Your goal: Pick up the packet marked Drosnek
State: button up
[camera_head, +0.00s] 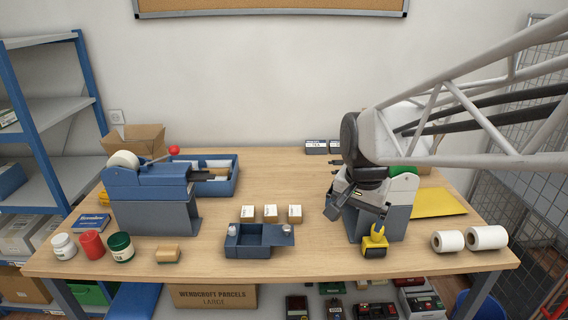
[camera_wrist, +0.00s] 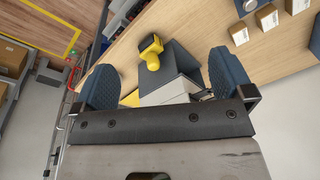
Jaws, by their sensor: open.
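Several small packets are in view, but I cannot read Drosnek on any of them. In the head view, a blue packet with a white label (camera_head: 91,223) lies at the left of the counter. Two dark blue packets with white labels, one left (camera_head: 314,147) and one right (camera_head: 334,146), stand at the back. Three small brown boxes with white labels, left (camera_head: 248,213), middle (camera_head: 270,213) and right (camera_head: 295,214), stand mid-counter. My gripper (camera_head: 357,206) is open and empty, over the grey device at right. Its two blue fingers (camera_wrist: 163,65) show apart in the wrist view.
A yellow hand tool (camera_head: 375,243) stands before the grey device (camera_head: 397,218), below my gripper. A blue box (camera_head: 247,250) sits at the front middle. A blue tape machine (camera_head: 150,195) and tubs occupy the left, white rolls (camera_head: 487,238) the right.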

jog(key=w+a+f+m+g, duration=0.1)
jog(key=w+a+f+m, duration=0.15)
jog(key=w, duration=0.55)
jog(key=w+a+f+m, duration=0.2)
jog(key=w+f+m, duration=0.15)
jog(key=w, duration=0.55)
jog(key=m, duration=0.6)
send_over(295, 210)
jog(key=shift+g, duration=0.4)
jog(key=f, duration=0.9)
jog(key=shift+s+d+f, duration=0.15)
jog(key=shift+s, duration=0.25)
jog(key=shift+w+a+f, duration=0.25)
jog(key=shift+w+f, duration=0.2)
jog(key=shift+w, duration=0.05)
jog(key=shift+f, duration=0.1)
jog(key=shift+f, duration=1.2)
jog(key=shift+f, duration=0.1)
jog(key=shift+s+d+f, duration=0.1)
jog(key=shift+f, duration=2.4)
